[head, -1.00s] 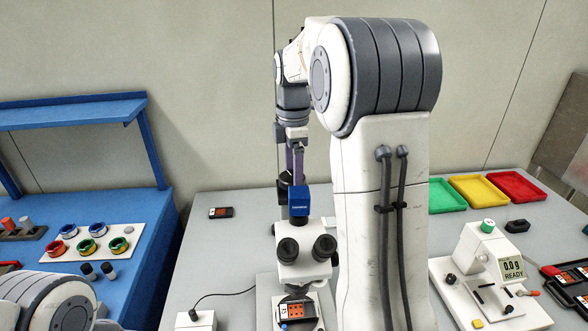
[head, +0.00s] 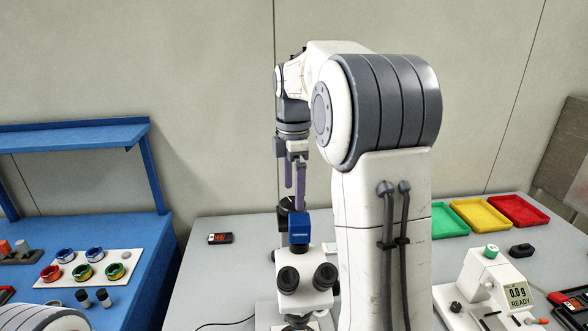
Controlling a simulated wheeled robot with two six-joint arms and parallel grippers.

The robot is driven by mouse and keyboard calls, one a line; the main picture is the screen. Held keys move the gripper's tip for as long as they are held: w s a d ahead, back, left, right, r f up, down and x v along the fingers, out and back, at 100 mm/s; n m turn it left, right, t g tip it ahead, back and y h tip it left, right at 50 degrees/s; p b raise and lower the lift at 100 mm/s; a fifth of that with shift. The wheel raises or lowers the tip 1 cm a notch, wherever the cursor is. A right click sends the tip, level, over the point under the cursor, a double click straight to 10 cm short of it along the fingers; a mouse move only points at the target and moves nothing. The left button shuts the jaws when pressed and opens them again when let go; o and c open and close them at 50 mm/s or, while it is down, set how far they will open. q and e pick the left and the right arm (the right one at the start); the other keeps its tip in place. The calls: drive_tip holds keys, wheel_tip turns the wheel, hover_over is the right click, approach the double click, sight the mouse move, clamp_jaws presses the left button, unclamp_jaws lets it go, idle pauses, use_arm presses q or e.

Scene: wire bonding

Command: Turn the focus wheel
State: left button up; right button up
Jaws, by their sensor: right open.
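The white microscope (head: 303,296) stands on the grey table, with two black eyepieces and a blue block (head: 299,231) on its upper part. I cannot clearly make out the focus wheel; a small dark part shows at the microscope's left side, and my right arm covers much of the area to its right. My right gripper (head: 294,197) points down just above and behind the blue block. Its two purple fingers are apart with nothing visible between them. Only a piece of my left arm shows at the bottom left; my left gripper is out of view.
Green, yellow and red trays (head: 484,216) stand at the back right. A white scale (head: 493,285) is at the front right. A blue bench (head: 150,265) with wire spools stands at the left.

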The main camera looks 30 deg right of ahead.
wheel_tip(320, 180, up, 8)
drive_tip(key=shift+f, duration=0.2)
idle(0.4)
drive_tip(key=s+a+f+m, duration=0.1)
drive_tip(key=s+a+f, duration=0.15)
drive_tip(key=a, duration=0.45)
drive_tip(key=s+a+f+m, duration=0.1)
drive_tip(key=s+a+f, duration=0.1)
drive_tip(key=a+f, duration=0.35)
drive_tip(key=s+a+f+m, duration=0.1)
drive_tip(key=s+a+f, duration=0.15)
drive_tip(key=a, duration=0.55)
drive_tip(key=s+a+f+m, duration=0.1)
drive_tip(key=s+a+f, duration=0.1)
drive_tip(key=s, duration=0.3)
drive_tip(key=s+a+f+m+b, duration=0.1)
drive_tip(key=s+a+f+m, duration=0.1)
drive_tip(key=s+f, duration=0.3)
drive_tip(key=s+a+f+m+y, duration=0.1)
drive_tip(key=s+a+f, duration=0.2)
drive_tip(key=s, duration=0.4)
drive_tip(key=shift+s+f, duration=0.2)
